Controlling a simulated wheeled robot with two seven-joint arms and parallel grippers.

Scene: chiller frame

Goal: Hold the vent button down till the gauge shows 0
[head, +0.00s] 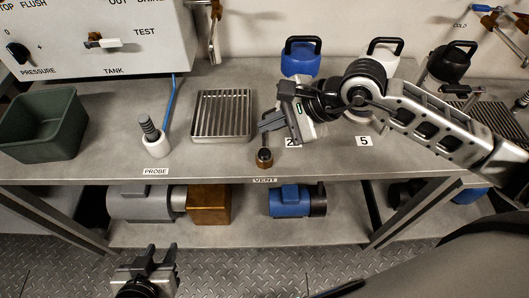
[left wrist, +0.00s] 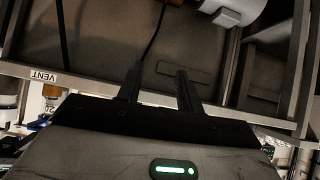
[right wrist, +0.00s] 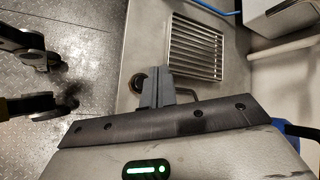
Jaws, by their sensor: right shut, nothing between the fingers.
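The vent button (head: 264,158) is a small dark, brown-rimmed round piece near the front edge of the bench, above the VENT label (head: 264,180). In the right wrist view the button (right wrist: 137,83) shows just left of my right fingers and partly behind them. My right gripper (head: 268,124) is shut and empty, above and beyond the button in the head view; I cannot tell any contact. It also shows in the right wrist view (right wrist: 153,75). My left gripper (head: 153,257) is open and empty, low in front of the bench. No gauge face is in view.
A slatted metal tray (head: 222,115) and a probe in a white holder (head: 157,143) stand left of the button. A green bin (head: 42,127) is at far left, below the control panel (head: 90,35). Blue (head: 300,60) and white (head: 383,50) jugs stand behind my right arm.

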